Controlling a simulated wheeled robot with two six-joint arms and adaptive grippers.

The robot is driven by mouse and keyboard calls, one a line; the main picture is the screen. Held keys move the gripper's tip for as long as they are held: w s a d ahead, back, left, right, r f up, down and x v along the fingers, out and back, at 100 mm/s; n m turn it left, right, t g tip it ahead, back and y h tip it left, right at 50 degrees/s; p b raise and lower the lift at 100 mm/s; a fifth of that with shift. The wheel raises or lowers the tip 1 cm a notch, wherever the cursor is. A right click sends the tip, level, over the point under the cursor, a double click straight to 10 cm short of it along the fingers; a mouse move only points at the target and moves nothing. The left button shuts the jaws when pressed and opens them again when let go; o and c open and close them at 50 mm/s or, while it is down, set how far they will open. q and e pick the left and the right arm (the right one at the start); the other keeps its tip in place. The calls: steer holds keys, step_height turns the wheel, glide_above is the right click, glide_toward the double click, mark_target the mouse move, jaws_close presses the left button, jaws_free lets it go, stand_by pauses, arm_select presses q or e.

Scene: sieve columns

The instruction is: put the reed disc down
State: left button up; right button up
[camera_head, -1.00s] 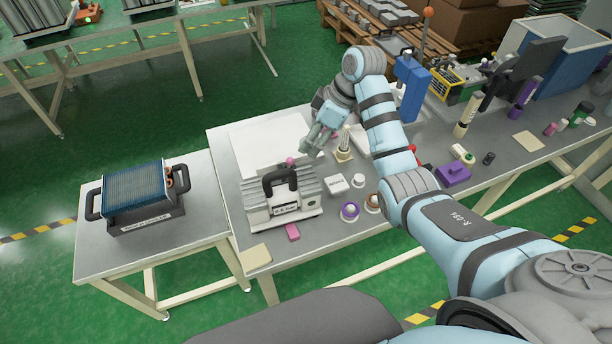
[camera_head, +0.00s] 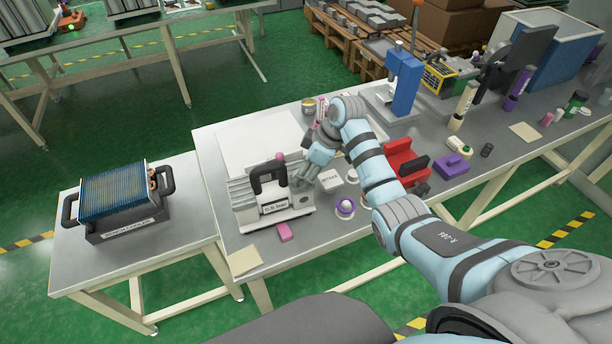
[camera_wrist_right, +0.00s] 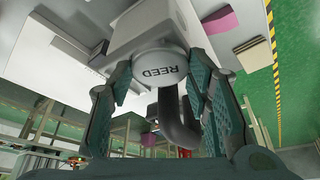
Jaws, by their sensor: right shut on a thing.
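The reed disc (camera_wrist_right: 157,70) is a pale round piece lettered REED. In the right wrist view it sits between the fingers of my right gripper (camera_wrist_right: 165,88), which is shut on it. In the head view my right gripper (camera_head: 306,178) points down at the right end of a ribbed grey metal fixture (camera_head: 243,205) with a black handle (camera_head: 270,181). The disc cannot be made out there, hidden by the fingers. I cannot tell whether the disc touches anything below. The handle also shows as a dark curve (camera_wrist_right: 175,122) in the wrist view. My left gripper is not in view.
Right of the fixture are a white lettered block (camera_head: 330,180) and a purple ring with a white knob (camera_head: 345,207). A red block (camera_head: 398,158) and a blue press (camera_head: 405,85) stand farther right.

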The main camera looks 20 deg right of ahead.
steer(key=o, duration=1.3)
steer(key=shift+w, duration=0.1)
steer(key=p+v, duration=0.1)
steer(key=v, duration=1.1)
steer(key=shift+r, duration=0.2)
steer(key=shift+f, duration=0.1)
